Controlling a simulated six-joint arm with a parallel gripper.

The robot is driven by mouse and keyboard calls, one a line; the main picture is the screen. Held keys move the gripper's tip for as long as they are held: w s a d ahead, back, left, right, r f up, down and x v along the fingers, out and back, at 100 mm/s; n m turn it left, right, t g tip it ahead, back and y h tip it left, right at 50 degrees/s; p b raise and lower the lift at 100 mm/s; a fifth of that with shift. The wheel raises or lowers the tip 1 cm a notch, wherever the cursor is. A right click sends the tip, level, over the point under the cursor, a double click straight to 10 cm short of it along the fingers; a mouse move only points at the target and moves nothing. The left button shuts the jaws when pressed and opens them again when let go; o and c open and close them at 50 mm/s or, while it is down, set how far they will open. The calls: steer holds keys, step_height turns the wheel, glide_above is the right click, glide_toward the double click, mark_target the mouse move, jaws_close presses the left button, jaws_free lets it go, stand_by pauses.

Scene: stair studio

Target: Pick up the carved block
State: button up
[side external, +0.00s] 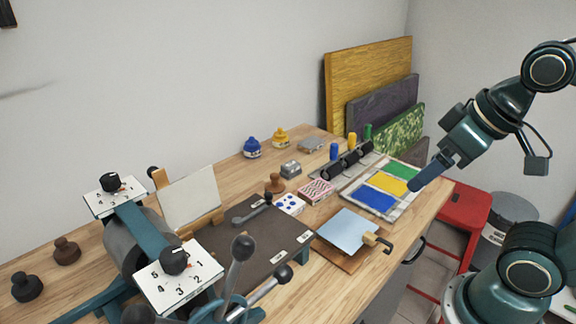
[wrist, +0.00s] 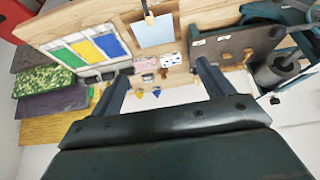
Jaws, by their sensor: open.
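A small block with a red-and-white carved-looking pattern (side external: 317,191) lies flat on the wooden table, left of the colour tray. Next to it is a white block with blue dots (side external: 290,203). The patterned one best fits the carved block, though I cannot be sure. In the wrist view both are small, the reddish one (wrist: 145,65) and the dotted one (wrist: 170,59), far off between the fingers. My gripper (side external: 416,186) is above the table's right side, beyond the tray, well apart from both blocks. In the wrist view its fingers (wrist: 164,68) are spread wide with nothing between them.
A pale plate (side external: 348,234) is in front. A press with a dark bed (side external: 250,236) fills the left. Coloured boards (side external: 368,75) lean behind.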

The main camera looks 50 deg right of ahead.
steer(key=w+n+g+y, duration=0.1)
steer(key=w+n+g, duration=0.2)
steer(key=w+n, duration=1)
steer(key=w+d+f+n+g+y, duration=0.1)
steer(key=w+f+n, duration=0.1)
steer(key=w+f, duration=0.3)
steer(key=w+d+f+n+g+y, duration=0.1)
steer(key=w+f+n, duration=0.2)
steer(key=w, duration=1.1)
step_height(320, 180, down, 4)
steer(key=shift+d+r+g, duration=0.25)
steer(key=shift+d+g, duration=0.05)
steer(key=shift+d, duration=0.1)
steer(key=shift+f, duration=0.1)
glide_above(291, 202)
steer(key=shift+f, duration=4.05)
